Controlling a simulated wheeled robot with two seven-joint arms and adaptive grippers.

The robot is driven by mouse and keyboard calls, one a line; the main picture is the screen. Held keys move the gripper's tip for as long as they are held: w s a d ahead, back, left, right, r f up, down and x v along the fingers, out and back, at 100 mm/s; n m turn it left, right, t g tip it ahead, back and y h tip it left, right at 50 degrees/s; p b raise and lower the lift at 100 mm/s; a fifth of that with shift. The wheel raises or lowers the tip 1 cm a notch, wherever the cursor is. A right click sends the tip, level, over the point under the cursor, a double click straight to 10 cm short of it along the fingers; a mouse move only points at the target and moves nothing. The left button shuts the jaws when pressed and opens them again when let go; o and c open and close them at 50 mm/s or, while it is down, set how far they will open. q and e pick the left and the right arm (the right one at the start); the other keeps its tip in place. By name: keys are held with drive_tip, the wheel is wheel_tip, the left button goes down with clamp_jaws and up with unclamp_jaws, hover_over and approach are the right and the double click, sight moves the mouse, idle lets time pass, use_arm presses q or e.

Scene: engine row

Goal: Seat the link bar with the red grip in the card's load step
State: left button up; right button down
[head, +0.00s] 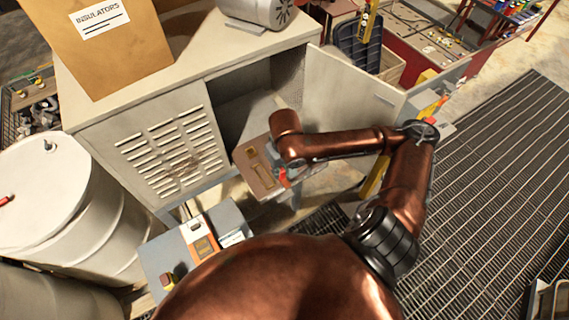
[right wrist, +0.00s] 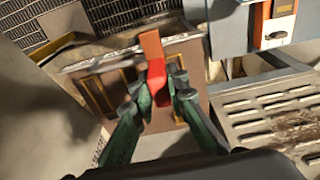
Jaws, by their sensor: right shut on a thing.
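My right gripper (head: 289,176) is in front of the open cabinet. In the right wrist view its green fingers (right wrist: 161,88) are shut on the red grip (right wrist: 156,72) of the link bar. The bar's copper end (right wrist: 150,45) sticks out beyond the fingers. Behind it is a brown panel (head: 258,178) with slots and brass pieces, also in the right wrist view (right wrist: 180,50). I cannot tell whether the bar touches the panel. An orange and white card (head: 203,248) lies on a grey box; its print is too small to read. My left gripper is not in view.
The grey cabinet (head: 235,55) has a louvred front and an open door (head: 350,90) to the right of the panel. White drums (head: 50,200) stand at left. The grey box (head: 165,256) is below the cabinet. Floor grating (head: 490,180) at right is mostly clear.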

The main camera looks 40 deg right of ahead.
drive_tip(key=w+d+f+b, duration=0.3)
drive_tip(key=w+d+f, duration=0.4)
drive_tip(key=d, duration=0.1)
drive_tip(key=shift+w+f+b, duration=0.3)
drive_tip(key=shift+w, duration=0.1)
drive_tip(key=shift+w+d+f, duration=0.35)
drive_tip(key=shift+d+f, duration=0.05)
drive_tip(key=shift+f, duration=0.3)
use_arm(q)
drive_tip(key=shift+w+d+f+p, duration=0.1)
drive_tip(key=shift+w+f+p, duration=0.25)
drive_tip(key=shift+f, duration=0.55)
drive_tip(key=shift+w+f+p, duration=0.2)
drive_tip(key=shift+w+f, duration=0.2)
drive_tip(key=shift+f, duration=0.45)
use_arm(e)
drive_tip(key=shift+f, duration=1.6)
drive_tip(key=shift+f, duration=0.1)
drive_tip(key=c, duration=1.9)
unclamp_jaws()
drive_tip(key=shift+c, duration=0.2)
drive_tip(key=shift+o, duration=0.2)
